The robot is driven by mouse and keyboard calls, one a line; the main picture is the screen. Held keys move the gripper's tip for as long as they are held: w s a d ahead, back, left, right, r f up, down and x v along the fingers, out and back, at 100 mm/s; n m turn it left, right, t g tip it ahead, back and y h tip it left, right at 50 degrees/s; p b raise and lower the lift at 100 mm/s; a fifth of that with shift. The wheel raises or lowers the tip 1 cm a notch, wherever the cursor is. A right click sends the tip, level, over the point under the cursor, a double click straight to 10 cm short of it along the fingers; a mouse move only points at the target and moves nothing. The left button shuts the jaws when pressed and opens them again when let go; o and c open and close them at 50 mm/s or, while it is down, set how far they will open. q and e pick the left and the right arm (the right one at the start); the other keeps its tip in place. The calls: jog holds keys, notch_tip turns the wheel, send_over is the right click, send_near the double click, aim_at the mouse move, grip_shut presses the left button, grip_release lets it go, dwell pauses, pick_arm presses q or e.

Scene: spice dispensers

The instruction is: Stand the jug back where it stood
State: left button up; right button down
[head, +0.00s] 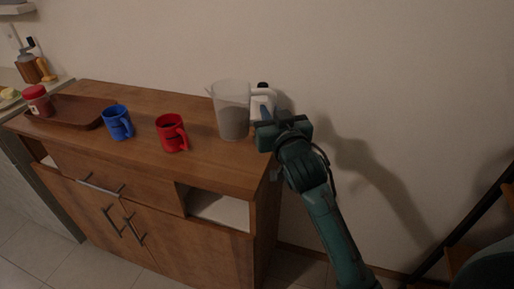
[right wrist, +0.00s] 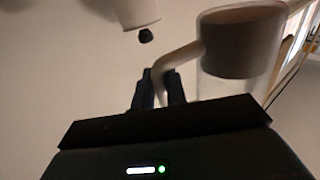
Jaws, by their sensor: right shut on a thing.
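The jug (head: 231,112) is a clear, pale pitcher with a brownish-grey filling in its lower part. In the head view it is upright over the right end of the wooden cabinet top; I cannot tell whether its base touches the top. My right gripper (head: 266,117) is to the right of the jug, shut on its pale handle. In the right wrist view the jug (right wrist: 240,50) is at upper right, and the fingers (right wrist: 160,90) are closed around the handle (right wrist: 176,62). My left gripper is in neither view.
A red mug (head: 171,133) and a blue mug (head: 117,123) stand left of the jug. A brown tray (head: 80,116) and a red-lidded jar (head: 37,102) are farther left. A white thing with a black top (head: 262,88) is behind the handle. The wall is close behind.

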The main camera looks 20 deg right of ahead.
jog(key=shift+f, duration=0.9)
notch_tip(320, 180, down, 5)
jog(key=shift+r+b, duration=0.2)
jog(key=shift+b, duration=0.4)
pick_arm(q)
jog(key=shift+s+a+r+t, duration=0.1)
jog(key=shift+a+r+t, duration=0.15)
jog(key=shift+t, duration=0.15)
pick_arm(e)
jog(key=shift+f, duration=0.1)
jog(key=shift+f, duration=0.15)
jog(key=c, duration=1.4)
grip_release()
jog(key=shift+f, duration=0.1)
jog(key=shift+c, duration=0.2)
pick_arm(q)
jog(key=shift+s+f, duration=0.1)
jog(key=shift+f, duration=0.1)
